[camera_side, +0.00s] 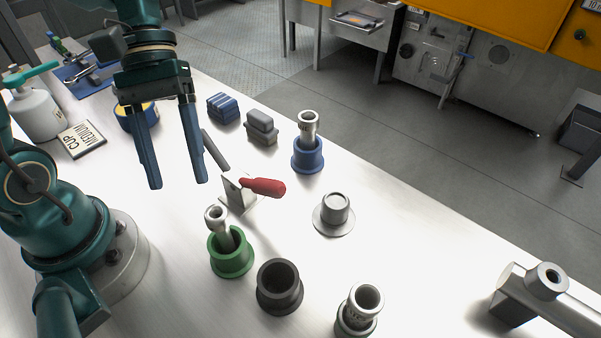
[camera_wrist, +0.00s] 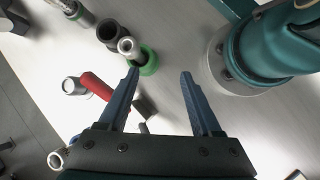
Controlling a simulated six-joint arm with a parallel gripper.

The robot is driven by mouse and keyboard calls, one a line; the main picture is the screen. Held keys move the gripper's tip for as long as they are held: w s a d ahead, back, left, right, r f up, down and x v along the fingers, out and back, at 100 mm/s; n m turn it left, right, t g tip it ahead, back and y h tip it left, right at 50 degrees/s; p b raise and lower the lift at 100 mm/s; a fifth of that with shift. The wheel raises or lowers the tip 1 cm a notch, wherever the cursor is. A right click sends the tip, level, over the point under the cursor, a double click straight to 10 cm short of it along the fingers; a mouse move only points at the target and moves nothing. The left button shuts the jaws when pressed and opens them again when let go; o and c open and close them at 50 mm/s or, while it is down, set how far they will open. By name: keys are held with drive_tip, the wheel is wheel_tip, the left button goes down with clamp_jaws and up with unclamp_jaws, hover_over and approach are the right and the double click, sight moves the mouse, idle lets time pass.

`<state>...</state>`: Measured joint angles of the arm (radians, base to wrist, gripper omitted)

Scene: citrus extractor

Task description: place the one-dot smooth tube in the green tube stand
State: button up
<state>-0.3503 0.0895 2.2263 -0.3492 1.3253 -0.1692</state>
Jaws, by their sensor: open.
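The green tube stand (camera_side: 230,262) stands left of the black stand; in the wrist view its rim (camera_wrist: 150,63) shows just beyond my left finger. A metal tube with a flared mouth (camera_side: 216,219) rises out of it, leaning slightly to the left; the wrist view also shows this tube (camera_wrist: 127,46). Another metal tube (camera_side: 308,124) stands in the blue stand (camera_side: 307,157), and a third (camera_side: 366,300) in a stand at the bottom. I cannot make out dots on any tube. My gripper (camera_side: 178,183) is open and empty, above the table; it also shows in the wrist view (camera_wrist: 159,73).
The black stand (camera_side: 280,288) is empty. A red-handled tool on a metal bracket (camera_side: 264,187) stands behind the green stand. A round metal piece (camera_side: 334,212), blue and grey blocks (camera_side: 261,127), a sign (camera_side: 82,139) and a white bottle (camera_side: 36,115) are around. A metal arm (camera_side: 548,290) juts in bottom right.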

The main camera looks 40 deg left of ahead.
drive_tip(key=r+m+t+y, duration=0.1)
drive_tip(key=m+t+y, duration=0.1)
drive_tip(key=t, duration=0.1)
drive_tip(key=a+r+m+t+y, duration=0.1)
drive_tip(key=m+t, duration=0.2)
drive_tip(key=w+a+r+m+t+y, duration=0.1)
drive_tip(key=r+m+t+y, duration=0.1)
drive_tip(key=m+t, duration=0.1)
drive_tip(key=shift+a+y, duration=0.1)
drive_tip(key=shift+y, duration=0.2)
